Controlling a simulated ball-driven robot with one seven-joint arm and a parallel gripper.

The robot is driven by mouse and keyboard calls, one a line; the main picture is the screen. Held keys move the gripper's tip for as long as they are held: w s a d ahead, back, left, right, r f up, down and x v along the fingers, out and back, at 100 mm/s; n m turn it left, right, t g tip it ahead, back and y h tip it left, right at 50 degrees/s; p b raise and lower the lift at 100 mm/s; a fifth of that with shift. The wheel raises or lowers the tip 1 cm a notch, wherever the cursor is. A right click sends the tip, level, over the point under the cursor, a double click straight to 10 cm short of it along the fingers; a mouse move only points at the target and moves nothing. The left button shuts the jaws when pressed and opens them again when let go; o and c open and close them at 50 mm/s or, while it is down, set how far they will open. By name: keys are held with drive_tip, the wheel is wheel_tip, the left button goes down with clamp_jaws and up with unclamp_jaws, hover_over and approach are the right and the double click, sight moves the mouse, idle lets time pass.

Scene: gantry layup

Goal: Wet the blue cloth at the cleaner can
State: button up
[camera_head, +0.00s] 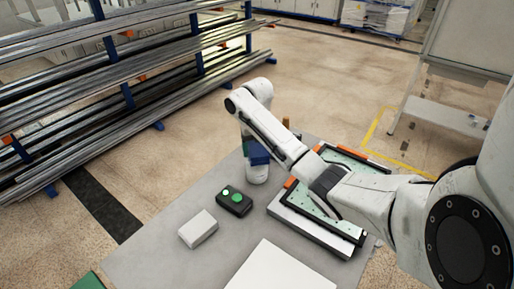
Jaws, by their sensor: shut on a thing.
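My gripper (249,142) points down at the far side of the grey table, partly hidden behind my own arm. It is shut on the blue cloth (259,154), which shows as a small dark blue block. A white round can (257,174), which looks like the cleaner can, stands on the table directly below the cloth. The cloth covers the can's top in this view. I cannot tell whether the cloth touches the can.
A black box with green buttons (234,202) and a white block (198,229) sit on the grey table (165,262). A green plate in a frame with orange clamps (290,183) lies to the right, under my arm. A white sheet (280,268) is in front. Metal racks (125,95) stand left.

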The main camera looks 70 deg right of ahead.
sight(257, 147)
drive_tip(key=shift+f+b, duration=0.4)
drive_tip(key=shift+f, duration=0.4)
idle(0.6)
idle(0.5)
drive_tip(key=shift+r+p, duration=3.15)
drive_tip(key=shift+r, duration=0.4)
